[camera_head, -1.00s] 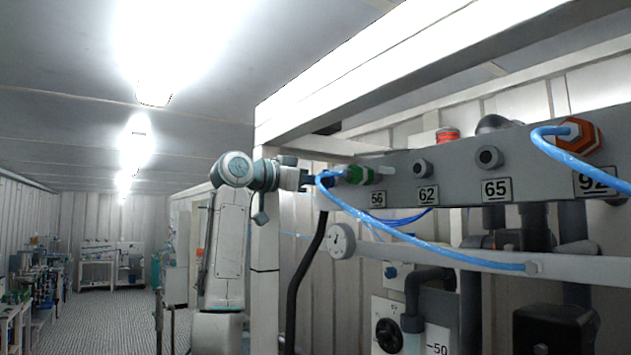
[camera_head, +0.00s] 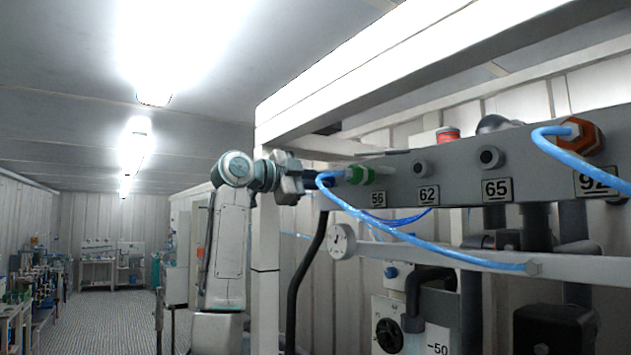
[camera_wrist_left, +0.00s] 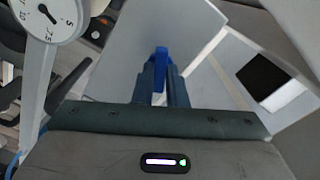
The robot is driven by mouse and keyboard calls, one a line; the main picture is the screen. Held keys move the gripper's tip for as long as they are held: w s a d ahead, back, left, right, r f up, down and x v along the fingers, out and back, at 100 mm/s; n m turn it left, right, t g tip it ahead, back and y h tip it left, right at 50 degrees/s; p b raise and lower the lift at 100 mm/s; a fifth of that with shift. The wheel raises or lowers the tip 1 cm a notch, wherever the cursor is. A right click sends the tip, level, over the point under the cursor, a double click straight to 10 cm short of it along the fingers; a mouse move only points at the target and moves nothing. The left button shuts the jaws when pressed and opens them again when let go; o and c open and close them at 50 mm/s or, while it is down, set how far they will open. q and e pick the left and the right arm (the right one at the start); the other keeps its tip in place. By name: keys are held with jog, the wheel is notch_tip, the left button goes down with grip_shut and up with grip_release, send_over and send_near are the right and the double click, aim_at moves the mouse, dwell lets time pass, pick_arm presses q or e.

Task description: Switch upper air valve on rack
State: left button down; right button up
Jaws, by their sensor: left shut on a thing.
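A green valve fitting (camera_head: 360,175) sits at the left end of the grey rack panel, above the label 56 (camera_head: 378,199). A blue hose (camera_head: 430,243) curves away from beside it. My left gripper (camera_head: 318,181) reaches in from the left at this fitting. In the left wrist view its two dark fingers (camera_wrist_left: 161,72) are shut on a blue part (camera_wrist_left: 160,56). I cannot tell whether this part is the valve's handle or the hose end. My right gripper is not in view.
The white rack frame (camera_head: 266,240) stands close beside my left arm, with a beam overhead. A round gauge (camera_head: 341,241) sits below the gripper; it also shows in the left wrist view (camera_wrist_left: 50,20). An orange fitting (camera_head: 582,136) is at the far right. The aisle at left is open.

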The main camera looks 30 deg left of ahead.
pick_arm(q)
jog(key=m, duration=0.4)
jog(key=shift+r+m, duration=0.15)
jog(key=shift+m, duration=0.65)
jog(key=c, duration=1.6)
grip_release()
jog(key=shift+c, duration=0.2)
jog(key=shift+o, duration=0.9)
jog(key=shift+w+d, duration=0.1)
jog(key=shift+w, duration=0.05)
